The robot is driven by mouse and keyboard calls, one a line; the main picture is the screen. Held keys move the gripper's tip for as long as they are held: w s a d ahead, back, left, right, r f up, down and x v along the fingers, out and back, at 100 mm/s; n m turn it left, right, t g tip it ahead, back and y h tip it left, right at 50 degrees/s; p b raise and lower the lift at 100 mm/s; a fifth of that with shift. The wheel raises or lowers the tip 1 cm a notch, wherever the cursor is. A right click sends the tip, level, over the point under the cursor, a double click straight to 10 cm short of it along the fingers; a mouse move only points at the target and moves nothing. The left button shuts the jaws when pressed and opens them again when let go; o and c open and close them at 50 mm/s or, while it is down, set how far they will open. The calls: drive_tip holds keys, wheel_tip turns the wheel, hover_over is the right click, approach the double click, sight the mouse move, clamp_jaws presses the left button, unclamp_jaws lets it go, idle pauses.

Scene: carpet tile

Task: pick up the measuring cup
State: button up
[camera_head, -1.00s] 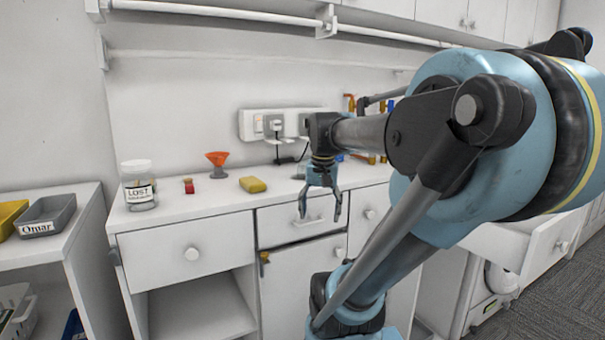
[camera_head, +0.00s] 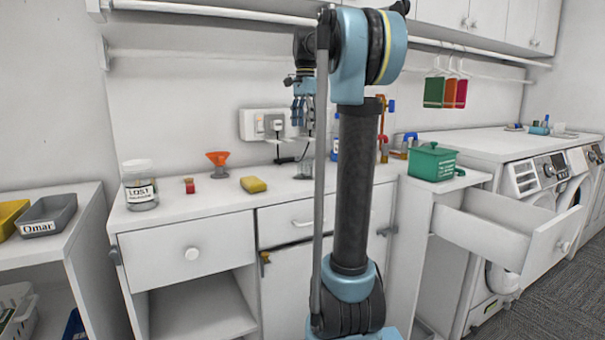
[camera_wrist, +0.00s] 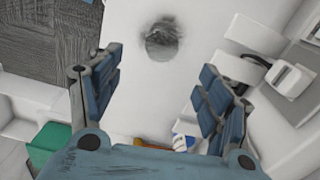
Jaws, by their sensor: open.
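A clear, greyish round item (camera_head: 304,168), which looks like the measuring cup, stands on the counter just left of my upright arm link, partly hidden by a thin arm rod. In the wrist view it seems to be the dark, see-through round shape (camera_wrist: 162,40) on the white top, just beyond the fingertips and roughly centred between them. My gripper (camera_head: 303,122) hangs fingers down above the counter, in front of the wall socket. It also shows in the wrist view (camera_wrist: 161,62), with its fingers wide apart and nothing between them.
A yellow sponge (camera_head: 253,184), orange funnel (camera_head: 217,160), small red item (camera_head: 189,186) and LOST jar (camera_head: 139,186) stand along the counter (camera_head: 170,214) to the left. A wall socket with plugs (camera_head: 270,124) is behind. A green basket (camera_head: 432,162) and an open drawer (camera_head: 500,236) are right.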

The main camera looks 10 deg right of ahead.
sight(305, 167)
drive_tip(key=f, duration=1.7)
drive_tip(key=shift+w+d, duration=0.15)
drive_tip(key=shift+w, duration=0.15)
drive_tip(key=c, duration=1)
